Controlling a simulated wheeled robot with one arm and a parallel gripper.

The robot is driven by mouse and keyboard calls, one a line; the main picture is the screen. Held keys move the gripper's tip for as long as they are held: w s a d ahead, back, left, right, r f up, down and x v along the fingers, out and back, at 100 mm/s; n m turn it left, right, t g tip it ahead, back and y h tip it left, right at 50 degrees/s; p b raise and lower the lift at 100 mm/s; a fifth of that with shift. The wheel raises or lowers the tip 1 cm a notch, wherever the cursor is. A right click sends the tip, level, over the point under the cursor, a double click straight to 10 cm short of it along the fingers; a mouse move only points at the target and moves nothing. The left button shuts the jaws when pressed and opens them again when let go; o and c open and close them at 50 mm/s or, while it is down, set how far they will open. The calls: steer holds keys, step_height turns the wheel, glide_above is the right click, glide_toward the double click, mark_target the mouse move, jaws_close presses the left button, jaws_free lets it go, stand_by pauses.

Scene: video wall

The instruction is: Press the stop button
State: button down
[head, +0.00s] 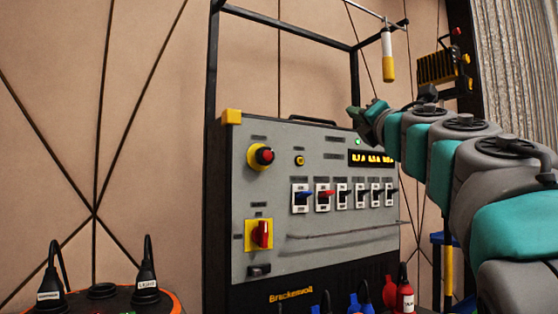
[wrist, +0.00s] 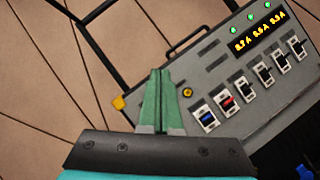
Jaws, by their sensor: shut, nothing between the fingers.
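A red mushroom-shaped button (head: 266,155) with a yellow collar, which looks like the stop button, sits at the upper left of the grey control panel (head: 350,225) in the head view. Its label is too small to read. In the wrist view the button is not visible; my fingers cover part of the panel (wrist: 215,75) there. My gripper (head: 353,112) is at the panel's upper right in the head view, well to the right of the red button. In the wrist view my gripper (wrist: 160,72) has its green fingers together, with nothing between them.
A red rotary switch (head: 262,235) on a yellow plate is below the button. A small yellow button (head: 299,160) and a row of several switches (head: 342,196) are to its right. A black frame (head: 212,70) rises around the panel. Black plugs (head: 147,280) stand lower left.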

mark_target(269, 155)
steer(key=a+f+n+g+y, duration=0.3)
steer(key=a+f+n+g, duration=0.4)
steer(key=n, duration=0.6)
steer(key=a, duration=0.2)
steer(key=shift+w+a+y, duration=0.2)
steer(key=shift+a+y, duration=0.2)
steer(key=p+x, duration=0.3)
steer(key=x, duration=1)
steer(key=shift+r+p, duration=0.1)
steer(key=shift+p, duration=0.3)
steer(key=shift+w+a, duration=0.3)
steer(key=shift+w, duration=0.15)
